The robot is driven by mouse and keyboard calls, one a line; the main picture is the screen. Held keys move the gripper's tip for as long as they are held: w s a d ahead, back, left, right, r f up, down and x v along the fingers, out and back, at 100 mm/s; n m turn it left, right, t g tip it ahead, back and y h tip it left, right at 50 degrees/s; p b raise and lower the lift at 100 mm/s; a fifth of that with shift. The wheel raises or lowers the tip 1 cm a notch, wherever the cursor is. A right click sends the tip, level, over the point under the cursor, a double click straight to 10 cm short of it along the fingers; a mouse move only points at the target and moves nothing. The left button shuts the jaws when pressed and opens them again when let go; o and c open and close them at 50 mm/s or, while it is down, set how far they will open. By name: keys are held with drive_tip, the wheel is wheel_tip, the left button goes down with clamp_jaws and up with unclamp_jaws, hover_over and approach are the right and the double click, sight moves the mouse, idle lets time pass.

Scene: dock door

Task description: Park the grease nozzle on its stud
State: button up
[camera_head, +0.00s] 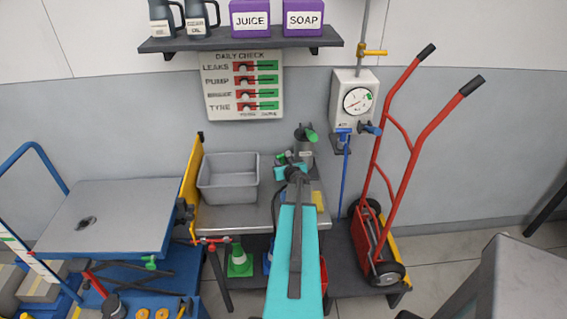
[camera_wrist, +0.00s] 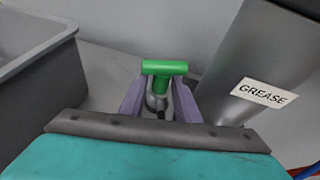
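A green T-shaped piece with a grey metal fitting below it, which looks like the grease nozzle (camera_wrist: 164,68), is in the middle of the wrist view. My gripper (camera_wrist: 160,98) has its two purple fingers close on either side of the fitting and seems shut on it. In the head view my gripper (camera_head: 287,172) is over the bench, between the grey bin and the grease can. The grey can labelled GREASE (camera_wrist: 245,65) stands just right of the fingers; in the head view the can (camera_head: 303,150) has a green part at its top. I cannot make out the stud.
A grey bin (camera_head: 228,184) stands left of my gripper on the metal bench (camera_head: 240,217). A gauge box (camera_head: 354,100) hangs on the wall to the right, with a red hand truck (camera_head: 385,230) beside it. A shelf (camera_head: 240,43) is above.

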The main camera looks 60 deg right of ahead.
drive_tip(key=shift+o, duration=1.2)
drive_tip(key=shift+r, duration=0.25)
drive_tip(key=shift+b+v, duration=0.7)
drive_tip(key=shift+v, duration=5.25)
drive_tip(key=shift+a, duration=0.1)
